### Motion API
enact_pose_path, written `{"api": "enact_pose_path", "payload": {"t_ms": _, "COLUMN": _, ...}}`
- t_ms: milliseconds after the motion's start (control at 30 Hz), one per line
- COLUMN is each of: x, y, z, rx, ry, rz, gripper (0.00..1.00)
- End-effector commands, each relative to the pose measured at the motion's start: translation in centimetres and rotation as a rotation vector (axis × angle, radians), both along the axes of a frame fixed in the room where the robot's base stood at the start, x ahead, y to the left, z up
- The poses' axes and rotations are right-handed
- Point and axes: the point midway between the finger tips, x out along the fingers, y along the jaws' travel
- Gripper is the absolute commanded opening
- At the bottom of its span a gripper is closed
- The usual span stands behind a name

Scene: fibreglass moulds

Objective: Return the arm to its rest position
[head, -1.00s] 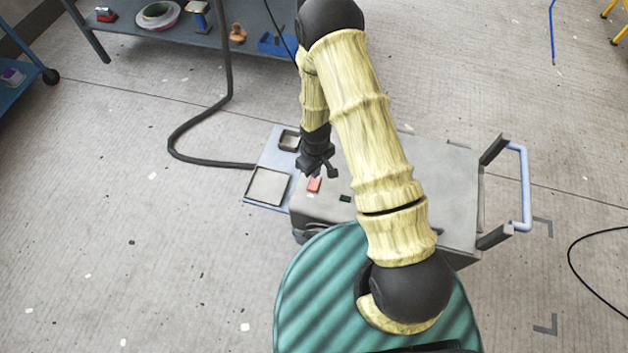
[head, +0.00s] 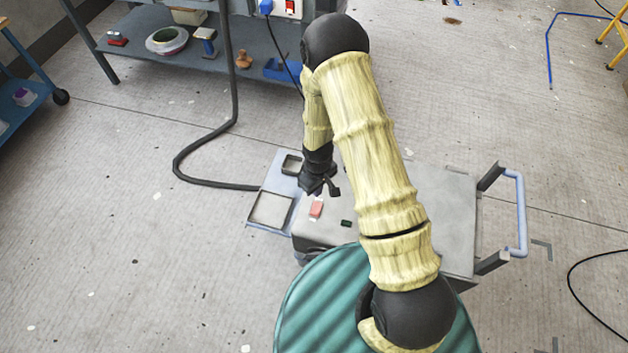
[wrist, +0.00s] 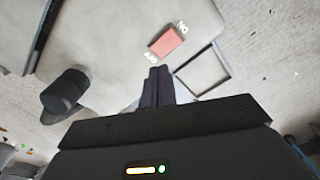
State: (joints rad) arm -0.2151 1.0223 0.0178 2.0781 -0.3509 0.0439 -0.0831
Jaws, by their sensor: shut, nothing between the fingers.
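My arm, in yellowish sleeves with black joints, reaches up from the bottom of the head view and bends down at a black elbow. My gripper (head: 333,190) hangs above the left end of the grey cart top. In the wrist view the two dark fingers (wrist: 157,72) are together with nothing between them. A red switch (head: 316,208) on the cart lies just in front of the gripper in the head view. The switch also shows in the wrist view (wrist: 167,43), beyond the fingertips and apart from them, with white lettering at both ends.
The grey cart (head: 448,215) has a blue handle (head: 520,212) at right. A blue panel with two trays (head: 270,210) adjoins its left end. A blue-grey shelf (head: 275,68) stands behind, with a dark hose (head: 205,180) running down to the floor. Open floor lies left.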

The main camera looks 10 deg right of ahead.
Motion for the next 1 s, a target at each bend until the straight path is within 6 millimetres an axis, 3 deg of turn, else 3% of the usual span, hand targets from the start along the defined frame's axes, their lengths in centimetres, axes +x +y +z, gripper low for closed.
{"api": "enact_pose_path", "payload": {"t_ms": 233, "x": 0.0, "y": 0.0, "z": 0.1, "rx": -0.001, "ry": -0.001, "rz": -0.001, "gripper": 0.00}}
{"api": "enact_pose_path", "payload": {"t_ms": 367, "x": 0.3, "y": -0.4, "z": 1.3, "rx": -0.001, "ry": -0.011, "rz": -0.021, "gripper": 0.00}}
{"api": "enact_pose_path", "payload": {"t_ms": 467, "x": 0.6, "y": -1.0, "z": 3.7, "rx": -0.003, "ry": -0.029, "rz": -0.059, "gripper": 0.00}}
{"api": "enact_pose_path", "payload": {"t_ms": 667, "x": 0.5, "y": -3.0, "z": 10.3, "rx": -0.004, "ry": -0.076, "rz": -0.179, "gripper": 0.00}}
{"api": "enact_pose_path", "payload": {"t_ms": 1000, "x": -2.6, "y": -6.3, "z": 20.4, "rx": 0.012, "ry": -0.147, "rz": -0.389, "gripper": 0.00}}
